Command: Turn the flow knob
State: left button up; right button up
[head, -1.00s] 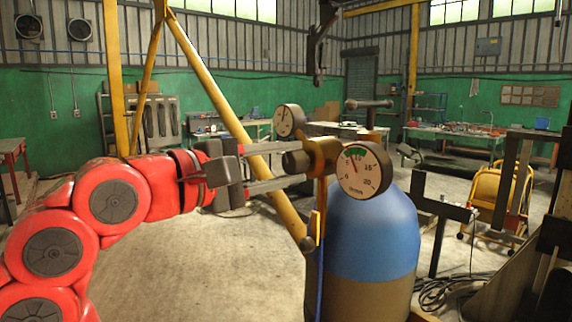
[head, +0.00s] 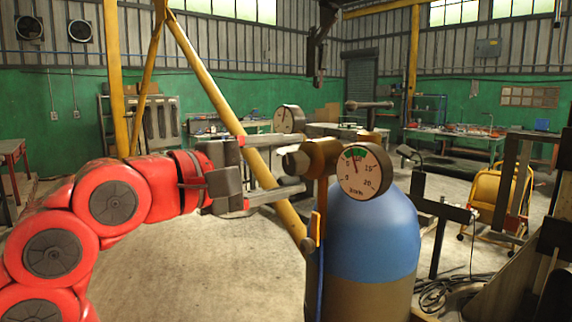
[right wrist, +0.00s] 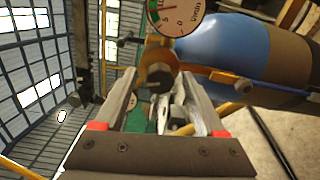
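The flow knob (head: 294,162) is a short grey-brown cylinder on the left side of the brass regulator (head: 322,158), above a blue-topped gas cylinder (head: 372,235). My right gripper (head: 306,165), on the red arm, is open. One finger is above the knob and one below, with gaps to both. In the right wrist view the knob (right wrist: 160,76) lies between the fingertips of the open gripper (right wrist: 158,78). The front gauge (head: 364,171) faces me; a second gauge (head: 289,119) sits behind. My left gripper is not in view.
A yellow sloping post (head: 215,95) stands behind the gripper. A blue hose (head: 320,280) hangs below the regulator. The floor at the left of the cylinder is clear.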

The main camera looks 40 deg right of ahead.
dwell(0.3)
jog(key=s+a, duration=0.1)
jog(key=a, duration=1.6)
jog(key=shift+a+r+b, duration=0.15)
jog(key=shift+r+b, duration=0.1)
jog(key=shift+b, duration=0.05)
jog(key=shift+s, duration=0.15)
